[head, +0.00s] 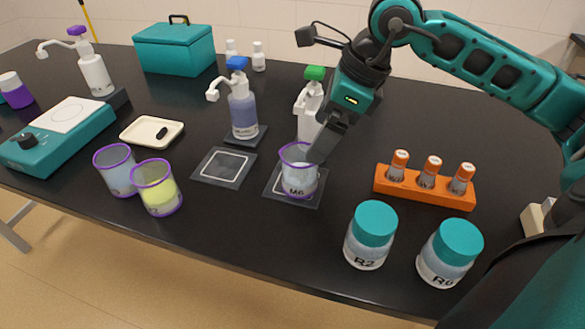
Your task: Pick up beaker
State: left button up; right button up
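A clear beaker (299,178) with a purple rim and a dark printed label stands upright on a dark square pad (314,200) at the table's middle. My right gripper (316,152) reaches down from the upper right, its fingers at the beaker's right rim. The finger on the far side is not clearly visible, so I cannot tell whether they grip the glass. Two more purple-rimmed beakers stand to the left: one with pale blue contents (117,172), one with yellow liquid (159,190). My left gripper is not in view.
A white dispenser with a green top (308,112) stands close behind the beaker, and a blue-topped one (242,108) behind left. An orange rack (424,188) holds three vials. Teal-lidded jars (371,235) (449,254) stand front right. An empty pad (224,168) lies left.

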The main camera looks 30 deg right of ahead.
aim_at(297, 167)
jog(key=x, duration=0.5)
jog(key=shift+a+f, duration=0.1)
jog(key=shift+f, duration=0.25)
jog(key=x, duration=0.5)
jog(key=shift+w+r, duration=0.1)
jog(key=shift+w, duration=0.1)
jog(key=shift+w+f, duration=0.1)
jog(key=shift+f, duration=0.3)
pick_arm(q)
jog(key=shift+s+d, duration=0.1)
pick_arm(e)
jog(key=c, duration=0.8)
jog(key=shift+r, duration=0.1)
jog(key=c, duration=0.3)
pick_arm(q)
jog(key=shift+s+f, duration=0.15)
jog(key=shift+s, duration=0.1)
pick_arm(e)
jog(key=shift+r, duration=0.15)
